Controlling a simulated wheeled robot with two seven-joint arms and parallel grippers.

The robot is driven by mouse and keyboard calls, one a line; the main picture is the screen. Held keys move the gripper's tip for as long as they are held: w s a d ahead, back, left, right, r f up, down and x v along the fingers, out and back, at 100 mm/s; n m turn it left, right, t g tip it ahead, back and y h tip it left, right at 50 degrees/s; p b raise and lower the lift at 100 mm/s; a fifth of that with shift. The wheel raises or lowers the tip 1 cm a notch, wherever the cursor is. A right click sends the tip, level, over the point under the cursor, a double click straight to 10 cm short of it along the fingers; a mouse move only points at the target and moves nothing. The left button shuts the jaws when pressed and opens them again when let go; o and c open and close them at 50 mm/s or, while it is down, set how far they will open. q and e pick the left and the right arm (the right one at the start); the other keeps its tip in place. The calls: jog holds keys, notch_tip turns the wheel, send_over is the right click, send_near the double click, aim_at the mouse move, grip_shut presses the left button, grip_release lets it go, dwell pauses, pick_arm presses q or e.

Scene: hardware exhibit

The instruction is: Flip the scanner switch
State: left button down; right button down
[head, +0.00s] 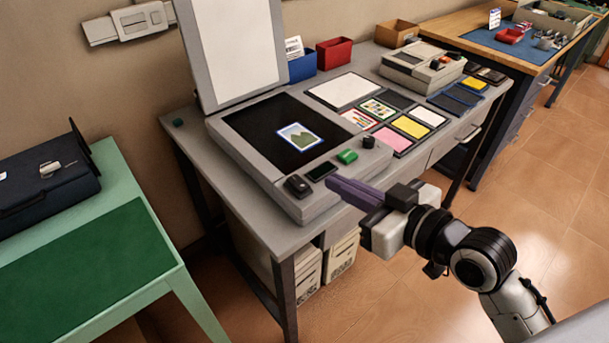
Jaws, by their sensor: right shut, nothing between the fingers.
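The grey scanner (245,155) sits on the desk with its lid (235,45) raised. A picture (299,136) lies on its dark glass. The front panel has a black rocker-like switch (298,186) at the left, a small dark display (322,171), a green button (347,157) and a dark knob (368,142). My right gripper (336,187) reaches in from the right with its purple fingers shut and empty. Its tips show just right of the switch, near the scanner's front edge; I cannot tell their exact height or whether they touch it. My left gripper is out of view.
The desk (275,233) holds blue (302,67) and red (334,53) bins, coloured cards and another grey device (420,67). A green table (85,250) with a dark case stands at the left. Open floor lies in front of the desk.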

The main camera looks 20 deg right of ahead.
jog(key=shift+r, duration=0.55)
send_over(304, 185)
jog(key=shift+s+d+f+p, duration=0.1)
jog(key=shift+s+f+p, duration=0.1)
jog(key=shift+f, duration=0.35)
jog(key=shift+s+d+f+p, duration=0.1)
jog(key=shift+f+p, duration=0.05)
jog(key=shift+f, duration=0.4)
jog(key=f, duration=0.2)
jog(key=shift+w+a+f, duration=0.2)
jog(key=shift+w+f, duration=0.1)
jog(key=shift+f, duration=0.05)
jog(key=shift+f+b, duration=0.3)
jog(key=shift+f, duration=0.55)
